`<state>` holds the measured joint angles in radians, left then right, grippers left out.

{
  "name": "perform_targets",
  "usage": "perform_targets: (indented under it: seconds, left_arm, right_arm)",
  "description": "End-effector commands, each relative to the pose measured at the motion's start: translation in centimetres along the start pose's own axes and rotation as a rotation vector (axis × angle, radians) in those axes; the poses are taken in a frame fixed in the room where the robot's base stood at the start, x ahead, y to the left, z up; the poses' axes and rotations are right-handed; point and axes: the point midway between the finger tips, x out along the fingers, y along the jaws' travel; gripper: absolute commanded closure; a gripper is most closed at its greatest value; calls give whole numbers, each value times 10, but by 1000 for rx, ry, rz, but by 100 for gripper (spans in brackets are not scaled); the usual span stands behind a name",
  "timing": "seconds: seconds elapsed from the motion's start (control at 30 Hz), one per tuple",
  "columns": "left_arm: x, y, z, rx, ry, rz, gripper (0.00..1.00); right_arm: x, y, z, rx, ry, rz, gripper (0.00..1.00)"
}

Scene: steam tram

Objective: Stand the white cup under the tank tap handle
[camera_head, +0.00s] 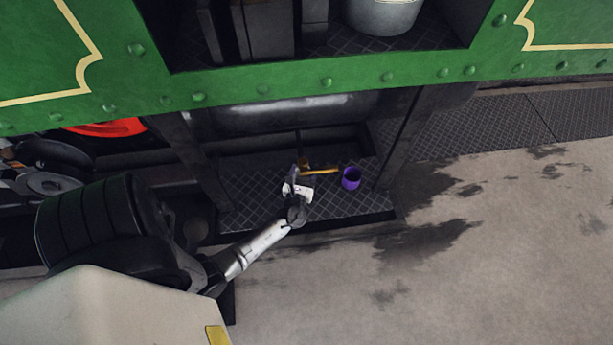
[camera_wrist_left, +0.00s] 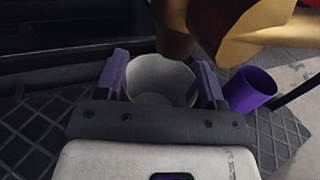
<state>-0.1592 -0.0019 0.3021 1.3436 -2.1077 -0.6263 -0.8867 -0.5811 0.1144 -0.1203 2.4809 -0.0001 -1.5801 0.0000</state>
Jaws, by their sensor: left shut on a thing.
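The white cup (camera_wrist_left: 160,72) is between the two fingers of my left gripper (camera_wrist_left: 162,80) in the left wrist view, with its open rim up. The gripper is shut on it. In the head view my left gripper (camera_head: 297,180) is over the dark tread-plate step, and it largely hides the cup. The brass tap handle (camera_head: 320,171) reaches out to the right just beyond the gripper. In the left wrist view the tap handle (camera_wrist_left: 255,32) looms large, above and right of the cup. I cannot tell whether the cup touches the step. My right gripper is not in view.
A purple cup (camera_head: 351,178) stands on the tread-plate step (camera_head: 255,205), right of my gripper. It also shows in the left wrist view (camera_wrist_left: 251,89). A dark tank (camera_head: 290,113) hangs above the step. Dark posts flank it. The stone floor at right is clear.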

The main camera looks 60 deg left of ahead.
Motion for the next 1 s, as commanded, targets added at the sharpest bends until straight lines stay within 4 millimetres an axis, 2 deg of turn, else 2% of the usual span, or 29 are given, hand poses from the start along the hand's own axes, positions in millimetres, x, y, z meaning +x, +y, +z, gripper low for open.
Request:
perform_targets:
  seconds: [0.03,0.2,0.7,0.73,1.0]
  left_arm:
    - [0,0,-12,-1,1,1,66]
    - [0,-1,-30,-1,0,0,66]
    - [0,-1,-35,-1,1,-3,66]
    - [0,-1,-35,-1,2,-3,36]
    - [0,-1,-35,-2,1,-2,12]
  right_arm:
    - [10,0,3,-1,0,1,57]
    - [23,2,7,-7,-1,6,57]
    - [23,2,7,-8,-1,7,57]
    - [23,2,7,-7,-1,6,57]
    - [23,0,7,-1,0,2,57]
